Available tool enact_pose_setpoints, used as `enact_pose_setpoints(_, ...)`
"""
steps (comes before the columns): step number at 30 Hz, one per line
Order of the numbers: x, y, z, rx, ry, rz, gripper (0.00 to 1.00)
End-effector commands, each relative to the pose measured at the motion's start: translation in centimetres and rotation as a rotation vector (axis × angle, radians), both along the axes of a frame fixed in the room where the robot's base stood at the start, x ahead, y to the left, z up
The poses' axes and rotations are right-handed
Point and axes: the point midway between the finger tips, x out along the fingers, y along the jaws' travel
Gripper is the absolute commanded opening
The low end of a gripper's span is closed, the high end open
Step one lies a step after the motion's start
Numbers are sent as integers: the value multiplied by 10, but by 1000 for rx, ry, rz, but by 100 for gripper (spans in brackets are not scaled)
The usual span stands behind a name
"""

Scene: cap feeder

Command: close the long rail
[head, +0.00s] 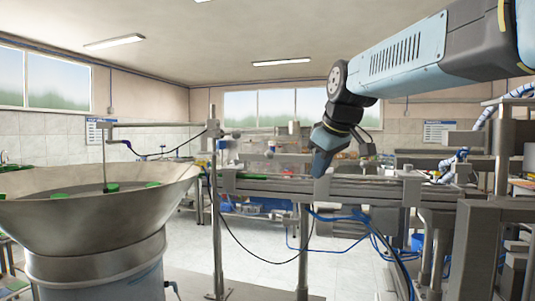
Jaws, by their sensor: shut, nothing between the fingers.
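The long rail (365,190) is a grey metal track running level from the feeder bowl side to the right, held on posts and clamp blocks. I cannot tell from this view whether it is open or closed. My arm reaches in from the upper right and bends down. My gripper (318,172) is shut and empty, pointing down just at the top of the rail near its middle. Whether it touches the rail is not clear. The fingertips are small and dark, and the part of the rail behind them is hidden.
A large metal feeder bowl (85,205) with green caps (110,187) stands at the left. Blue hoses and cables (365,220) hang below the rail. Grey frame posts (480,225) crowd the right. Shelves with bins stand behind. Floor is open between bowl and frame.

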Motion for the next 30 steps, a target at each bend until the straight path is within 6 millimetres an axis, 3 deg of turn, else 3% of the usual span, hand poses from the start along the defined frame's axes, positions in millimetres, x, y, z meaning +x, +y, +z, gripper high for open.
enact_pose_setpoints(1,17,7,10,-14,-11,43,0)
enact_pose_setpoints(9,93,45,60,-95,-89,292,0)
enact_pose_setpoints(15,129,64,80,-139,-136,417,0)
enact_pose_setpoints(23,146,74,84,-157,-155,467,0)
enact_pose_setpoints(30,164,83,58,-156,-152,467,0)
